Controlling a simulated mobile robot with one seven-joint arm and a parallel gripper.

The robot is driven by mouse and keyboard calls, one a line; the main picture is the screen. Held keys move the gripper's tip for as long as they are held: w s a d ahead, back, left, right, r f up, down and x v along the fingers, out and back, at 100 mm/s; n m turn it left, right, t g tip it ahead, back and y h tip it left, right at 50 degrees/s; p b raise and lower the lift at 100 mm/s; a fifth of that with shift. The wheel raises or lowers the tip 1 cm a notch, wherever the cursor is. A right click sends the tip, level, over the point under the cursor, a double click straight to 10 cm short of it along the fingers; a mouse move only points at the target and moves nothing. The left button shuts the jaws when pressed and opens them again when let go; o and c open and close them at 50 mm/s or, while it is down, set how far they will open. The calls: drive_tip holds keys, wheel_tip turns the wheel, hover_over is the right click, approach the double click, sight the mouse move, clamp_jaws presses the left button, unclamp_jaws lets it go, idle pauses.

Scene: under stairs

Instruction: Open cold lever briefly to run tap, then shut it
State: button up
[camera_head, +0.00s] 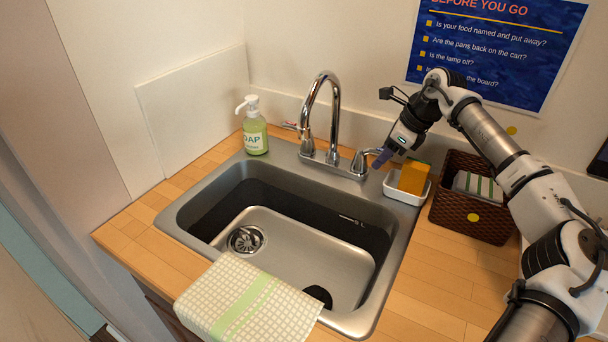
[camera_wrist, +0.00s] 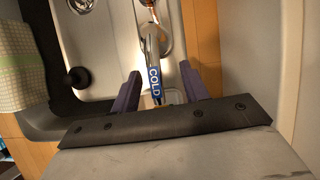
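The chrome tap (camera_head: 333,115) stands behind the steel sink with its spout arched high. Its cold lever (camera_head: 369,152) is on the right and points right. In the wrist view the cold lever (camera_wrist: 154,78) shows a blue COLD label. My gripper (camera_head: 382,158) is at the lever's outer end. In the wrist view my gripper (camera_wrist: 158,83) has its two purple fingers apart, one on each side of the lever, with gaps visible. The other lever (camera_head: 290,126) is on the tap's left. I see no water stream at the spout.
A white tray (camera_head: 393,193) with a yellow-orange sponge (camera_head: 413,177) sits just below my gripper. A brown basket (camera_head: 464,218) is to its right. A soap bottle (camera_head: 255,127) stands left of the tap. A checked towel (camera_head: 249,300) hangs over the sink's front edge.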

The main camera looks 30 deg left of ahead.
drive_tip(key=o, duration=0.5)
drive_tip(key=shift+o, duration=0.2)
drive_tip(key=shift+r, duration=0.1)
wheel_tip(320, 180, up, 7)
drive_tip(key=p, duration=0.5)
drive_tip(key=shift+s, duration=0.1)
